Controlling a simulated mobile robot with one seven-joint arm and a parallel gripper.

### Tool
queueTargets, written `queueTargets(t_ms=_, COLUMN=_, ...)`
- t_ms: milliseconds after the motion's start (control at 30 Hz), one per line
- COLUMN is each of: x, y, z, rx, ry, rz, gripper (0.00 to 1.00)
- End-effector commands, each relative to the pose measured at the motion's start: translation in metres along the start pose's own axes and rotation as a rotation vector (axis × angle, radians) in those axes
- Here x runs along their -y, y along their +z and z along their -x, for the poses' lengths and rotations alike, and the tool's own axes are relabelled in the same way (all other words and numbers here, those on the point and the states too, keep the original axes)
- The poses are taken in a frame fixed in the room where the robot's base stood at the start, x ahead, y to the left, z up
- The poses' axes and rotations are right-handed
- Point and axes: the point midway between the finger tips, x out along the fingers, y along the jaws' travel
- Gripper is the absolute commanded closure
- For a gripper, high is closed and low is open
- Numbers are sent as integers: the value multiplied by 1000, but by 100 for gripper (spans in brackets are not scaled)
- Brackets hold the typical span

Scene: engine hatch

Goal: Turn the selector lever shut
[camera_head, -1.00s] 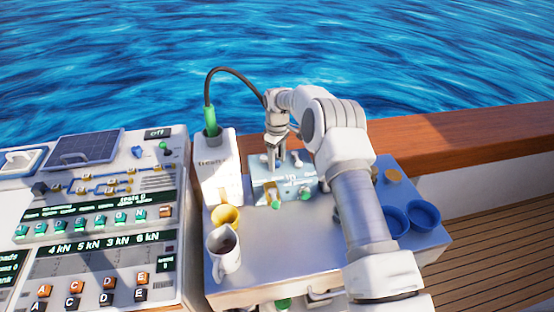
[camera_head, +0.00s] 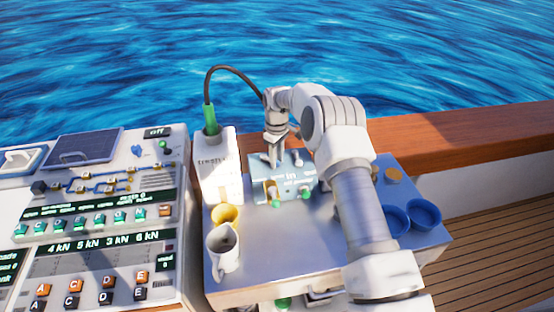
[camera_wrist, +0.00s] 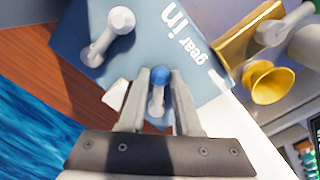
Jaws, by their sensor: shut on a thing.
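A blue box (camera_head: 306,186) stands at the back of the grey worktop, lettered "gear in" in the wrist view (camera_wrist: 206,62). My gripper is shut on this lever. In the head view my gripper (camera_head: 274,160) reaches down at the box's back left, and the held lever is hidden there. A second lever, pale with a round knob (camera_wrist: 121,20), sits apart on the same box. I cannot tell from labels which one is the selector lever.
A white box (camera_head: 219,180) with a green plug (camera_head: 210,119) and dark cable stands left of the blue box. A yellow cup (camera_head: 226,216) and white jug (camera_head: 224,250) stand in front. Blue bowls (camera_head: 425,214) are at right. The worktop's middle is clear.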

Motion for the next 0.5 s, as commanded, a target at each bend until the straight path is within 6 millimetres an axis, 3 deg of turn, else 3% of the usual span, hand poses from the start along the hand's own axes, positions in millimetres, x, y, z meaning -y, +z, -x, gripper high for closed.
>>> queueTargets(t_ms=500, x=21, y=-5, z=-1, rx=-1, ry=1, rz=-387, gripper=100)
